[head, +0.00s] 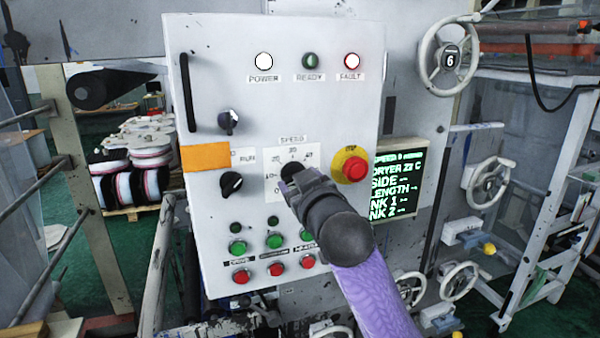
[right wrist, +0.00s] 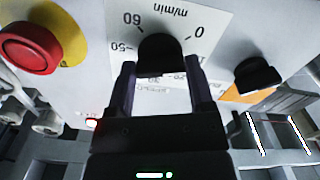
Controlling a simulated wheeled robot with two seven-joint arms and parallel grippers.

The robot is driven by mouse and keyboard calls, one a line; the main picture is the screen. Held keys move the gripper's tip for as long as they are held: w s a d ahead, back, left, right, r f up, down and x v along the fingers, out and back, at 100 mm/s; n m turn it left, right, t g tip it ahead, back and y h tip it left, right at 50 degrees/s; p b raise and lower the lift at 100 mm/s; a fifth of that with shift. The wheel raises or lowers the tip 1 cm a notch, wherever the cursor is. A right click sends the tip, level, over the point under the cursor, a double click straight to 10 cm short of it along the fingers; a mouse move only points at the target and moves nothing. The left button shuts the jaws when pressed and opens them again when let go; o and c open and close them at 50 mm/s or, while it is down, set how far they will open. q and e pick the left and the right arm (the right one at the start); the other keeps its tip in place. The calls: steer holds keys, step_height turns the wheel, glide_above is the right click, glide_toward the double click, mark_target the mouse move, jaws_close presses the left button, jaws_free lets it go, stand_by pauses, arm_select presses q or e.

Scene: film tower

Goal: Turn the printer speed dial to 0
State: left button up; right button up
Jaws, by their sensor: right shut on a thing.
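The speed dial (head: 291,169) is a black knob on a white scale plate (head: 272,157) in the middle of the grey control panel. My right gripper (head: 293,184) reaches it from the lower right and is shut on it. In the right wrist view one finger lies on each side of the black dial (right wrist: 160,52); the plate around it (right wrist: 205,22) shows 0, 50, 60 and "m/min". The gripper hides part of the scale in the head view. I cannot tell which number the dial points to. My left gripper is not in view.
A red stop button (head: 355,168) on a yellow base sits close right of the dial. A black selector knob (head: 231,184) is to the left. Green buttons (head: 276,241) and red buttons (head: 277,269) lie below. A display (head: 396,185) with green text hangs to the right.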

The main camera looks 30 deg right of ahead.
steer(key=shift+n+p, duration=0.6)
steer(key=shift+n, duration=1.9)
steer(key=o, duration=1.2)
steer(key=shift+o, duration=0.2)
